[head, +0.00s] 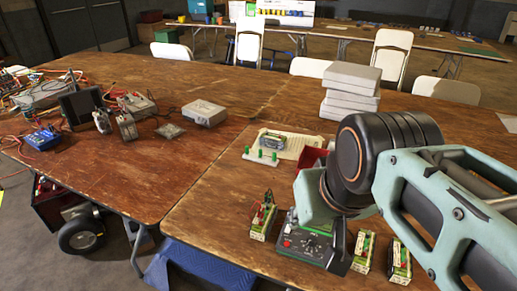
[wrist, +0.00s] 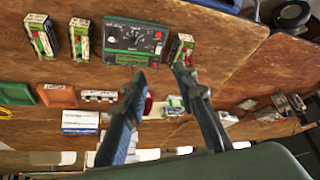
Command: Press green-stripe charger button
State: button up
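The charger (head: 301,247) is a dark box with a green stripe on the tabletop, partly covered by my arm in the head view. It has a small red button (head: 287,243) on its left side. In the wrist view the charger (wrist: 135,40) lies at the top middle, with dials and small red spots on its face. My gripper (wrist: 157,76) is open and empty, its two dark fingers apart and pointing towards the charger. Its fingertips appear just short of the charger's edge; contact cannot be told. In the head view my arm hides most of the gripper.
Battery packs stand beside the charger: one on its left (head: 262,219), two on its right (head: 363,250) (head: 399,261).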

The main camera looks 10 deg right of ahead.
grip_shut()
dwell(1.1)
